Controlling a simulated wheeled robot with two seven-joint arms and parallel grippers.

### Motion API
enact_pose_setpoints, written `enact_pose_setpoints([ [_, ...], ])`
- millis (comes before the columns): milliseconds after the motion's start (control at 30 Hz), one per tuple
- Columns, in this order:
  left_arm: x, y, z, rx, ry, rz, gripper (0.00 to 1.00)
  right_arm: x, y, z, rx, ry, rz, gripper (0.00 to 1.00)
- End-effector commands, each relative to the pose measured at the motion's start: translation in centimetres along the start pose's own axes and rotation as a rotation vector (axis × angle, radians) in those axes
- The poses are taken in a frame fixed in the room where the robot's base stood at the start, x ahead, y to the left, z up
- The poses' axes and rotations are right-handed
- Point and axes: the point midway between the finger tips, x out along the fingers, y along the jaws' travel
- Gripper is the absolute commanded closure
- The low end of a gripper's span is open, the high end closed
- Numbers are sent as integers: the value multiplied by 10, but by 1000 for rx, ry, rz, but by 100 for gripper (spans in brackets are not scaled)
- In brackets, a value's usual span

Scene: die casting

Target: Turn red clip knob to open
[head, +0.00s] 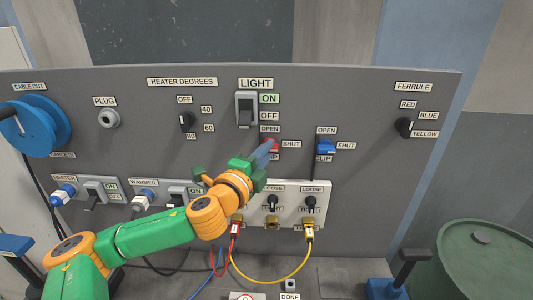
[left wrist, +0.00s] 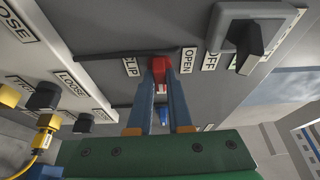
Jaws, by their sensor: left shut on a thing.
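The red clip knob (head: 273,146) sits on the grey panel between the OPEN label above, the SHUT label to its right and a mostly covered CLIP label below. My left gripper (head: 267,148) reaches it from the lower left and partly hides it. In the left wrist view, the red knob (left wrist: 159,66) is between the tips of the two blue fingers, and the left gripper (left wrist: 160,76) is shut on it. Which label the knob points to is hard to tell. My right gripper is not in view.
A blue clip knob (head: 326,147) sits to the right. The light switch (head: 246,108) is just above the red knob. Below are black LOOSE knobs (head: 311,203) on a pale plate, with red and yellow cables (head: 270,281) hanging. A blue reel (head: 35,125) juts out at left.

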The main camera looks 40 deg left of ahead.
Motion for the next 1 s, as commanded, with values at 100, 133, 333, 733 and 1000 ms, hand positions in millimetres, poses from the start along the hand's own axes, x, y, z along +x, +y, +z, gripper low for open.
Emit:
enact_pose_setpoints([
  [100, 0, 3, 1, -49, -3, -27, 100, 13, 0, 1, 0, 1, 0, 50],
  [133, 0, 4, 1, -67, -3, -34, 100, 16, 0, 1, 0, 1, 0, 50],
  [333, 0, 7, 1, -219, -3, -98, 100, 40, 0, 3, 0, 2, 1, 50],
  [733, 0, 7, 0, -574, -1, -245, 100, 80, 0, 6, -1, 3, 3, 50],
  [1000, 1, 7, -1, -811, 0, -342, 100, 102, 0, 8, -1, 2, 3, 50],
])
